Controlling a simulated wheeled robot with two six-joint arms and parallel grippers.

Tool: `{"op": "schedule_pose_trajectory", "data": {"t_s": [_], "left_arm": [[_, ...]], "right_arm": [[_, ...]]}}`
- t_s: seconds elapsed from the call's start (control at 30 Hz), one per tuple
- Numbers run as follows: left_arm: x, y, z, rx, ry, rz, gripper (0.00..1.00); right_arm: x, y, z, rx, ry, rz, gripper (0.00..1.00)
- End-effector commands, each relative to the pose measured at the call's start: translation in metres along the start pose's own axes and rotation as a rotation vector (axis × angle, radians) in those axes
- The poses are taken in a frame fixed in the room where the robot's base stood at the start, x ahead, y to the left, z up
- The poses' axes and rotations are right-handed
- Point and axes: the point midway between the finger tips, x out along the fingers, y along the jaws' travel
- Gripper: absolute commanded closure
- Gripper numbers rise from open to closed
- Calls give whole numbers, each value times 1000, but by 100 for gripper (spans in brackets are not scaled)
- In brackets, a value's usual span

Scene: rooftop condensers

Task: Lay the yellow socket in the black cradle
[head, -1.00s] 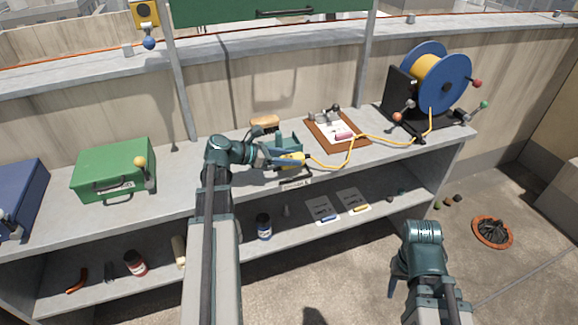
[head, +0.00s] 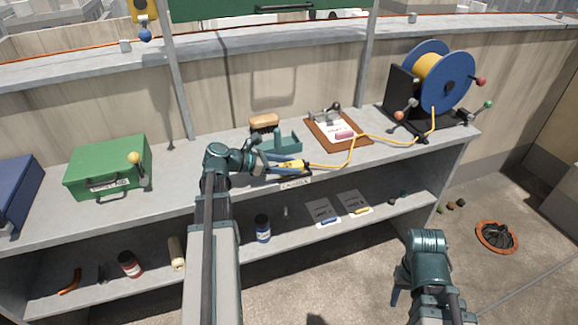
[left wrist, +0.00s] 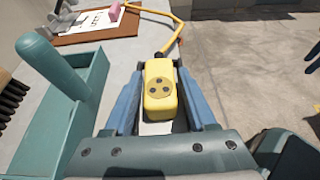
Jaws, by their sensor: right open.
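The yellow socket (head: 292,166) is at the front of the bench top, its cable leading off to the right. My left gripper (head: 286,164) has its blue fingers along both sides of it and appears shut on it. The socket's face with dark holes shows between the fingers in the left wrist view (left wrist: 160,88). The black cradle cannot be clearly made out; the gripper and socket cover that spot. A small label (head: 295,183) is on the bench edge just below. My right gripper (head: 396,296) is open and empty, low at the right, away from the bench.
A teal tray (head: 289,143) stands close behind the left gripper, with a wooden brush (head: 264,123) beside it. A clipboard (head: 326,131) and cable reel (head: 443,80) are further right. A green box (head: 108,168) is at left. The yellow cable (head: 388,142) crosses the right bench top.

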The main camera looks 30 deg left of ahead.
Motion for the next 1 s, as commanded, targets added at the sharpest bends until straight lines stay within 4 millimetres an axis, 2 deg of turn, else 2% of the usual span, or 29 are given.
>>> {"op": "schedule_pose_trajectory", "data": {"t_s": [0.03,0.07,0.33,0.7,0.9,1.0], "left_arm": [[0,0,0,0,0,0,30],[0,0,0,0,0,0,26],[-6,1,5,-1,0,2,26],[-79,1,7,-2,0,4,26],[-108,1,5,-1,0,3,26],[-116,0,4,-1,0,1,26]], "right_arm": [[0,0,0,0,0,0,50],[0,0,0,0,0,0,50],[-7,1,0,0,0,0,50],[-36,4,2,0,0,0,50],[-46,4,3,0,0,0,50],[-48,5,3,0,0,0,50]]}}
